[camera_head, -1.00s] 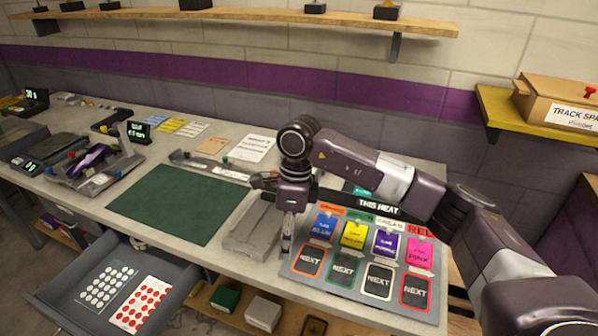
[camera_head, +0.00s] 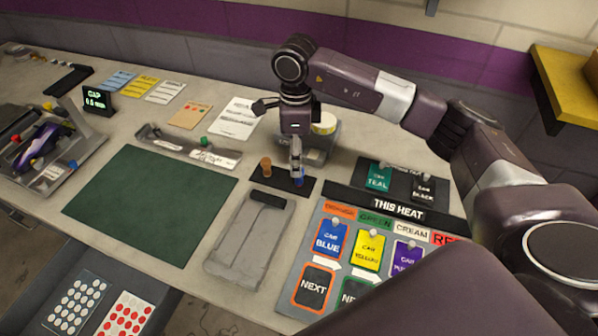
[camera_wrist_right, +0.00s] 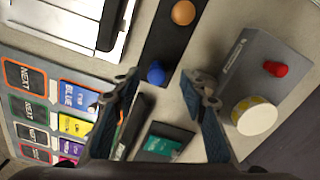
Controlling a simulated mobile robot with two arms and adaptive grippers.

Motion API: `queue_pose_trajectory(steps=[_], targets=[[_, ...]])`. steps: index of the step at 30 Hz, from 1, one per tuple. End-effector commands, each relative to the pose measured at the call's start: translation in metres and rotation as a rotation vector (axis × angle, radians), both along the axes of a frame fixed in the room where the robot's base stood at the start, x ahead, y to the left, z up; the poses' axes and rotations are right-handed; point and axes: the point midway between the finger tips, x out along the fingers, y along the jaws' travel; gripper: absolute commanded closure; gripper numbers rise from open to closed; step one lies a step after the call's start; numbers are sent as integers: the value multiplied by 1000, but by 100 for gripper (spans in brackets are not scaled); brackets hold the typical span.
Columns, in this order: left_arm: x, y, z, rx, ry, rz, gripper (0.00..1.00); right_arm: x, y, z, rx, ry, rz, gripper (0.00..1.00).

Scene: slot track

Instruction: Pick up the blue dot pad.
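The blue dot pad (camera_head: 299,182) stands on a black strip (camera_head: 273,182) at the back of the bench, partly hidden by my gripper in the head view. In the right wrist view its round blue top (camera_wrist_right: 155,73) shows between the fingers, nearer the left one. My right gripper (camera_head: 296,168) points down over it, and the wrist view shows the fingers (camera_wrist_right: 162,82) open with nothing held. I cannot tell whether the fingertips are level with the pad. My left gripper is not in view.
An orange-brown dot pad (camera_head: 266,166) stands beside it on the strip. A grey holder with a yellow-white roll (camera_wrist_right: 255,115) and red knob (camera_wrist_right: 275,68) is close by. A grey tray (camera_head: 248,238), the card board (camera_head: 281,303) and an empty green mat (camera_head: 150,205) lie in front.

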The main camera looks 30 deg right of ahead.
Motion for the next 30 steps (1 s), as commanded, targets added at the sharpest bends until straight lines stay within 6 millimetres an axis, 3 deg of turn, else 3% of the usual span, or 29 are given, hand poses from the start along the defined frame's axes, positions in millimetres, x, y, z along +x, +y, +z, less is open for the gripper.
queue_pose_trajectory(steps=[5,12,19,30], targets=[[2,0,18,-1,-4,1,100,-9,-3,-19,-1,5,-1,60],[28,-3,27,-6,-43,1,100,-10,-3,-48,0,1,-1,60],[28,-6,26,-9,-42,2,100,-9,-3,-51,0,-1,0,60],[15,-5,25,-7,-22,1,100,-9,-3,-50,0,-1,0,100]])
